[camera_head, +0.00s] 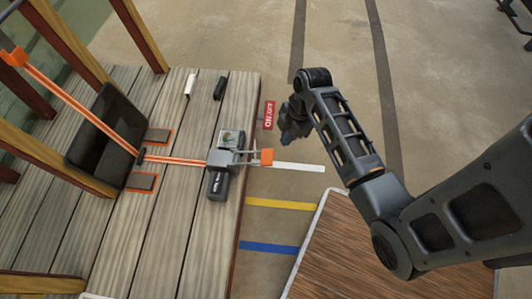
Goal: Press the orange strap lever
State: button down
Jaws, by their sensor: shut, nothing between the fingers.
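The orange strap (175,161) runs across the wooden deck to a grey metal buckle. The lever's orange tip (266,157) points right, at the deck's edge. My gripper (286,133) is to the right of the lever and a little higher in the picture, apart from it. The gripper is small and dark here, seen from behind the wrist, and its fingers are shut with nothing held. A black device (218,185) lies just below the buckle, and a small light box (230,139) sits just above it.
A black tray (103,140) stands at the left under the strap. White (190,84) and black (220,88) small items lie near the deck's upper edge. A brown wooden surface (350,255) is at the lower right.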

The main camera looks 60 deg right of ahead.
aim_at(267, 157)
jog(key=w+a+r+n+g+h+p, duration=0.3)
jog(key=w+a+r+n+p, duration=0.3)
jog(key=n, duration=0.6)
notch_tip(267, 157, up, 3)
jog(key=shift+w+f+g+p, duration=0.1)
jog(key=shift+w+g+p, duration=0.6)
jog(key=shift+w+p, duration=0.25)
jog(key=shift+a, duration=0.1)
jog(key=b+x, duration=0.3)
jog(key=x, duration=1.1)
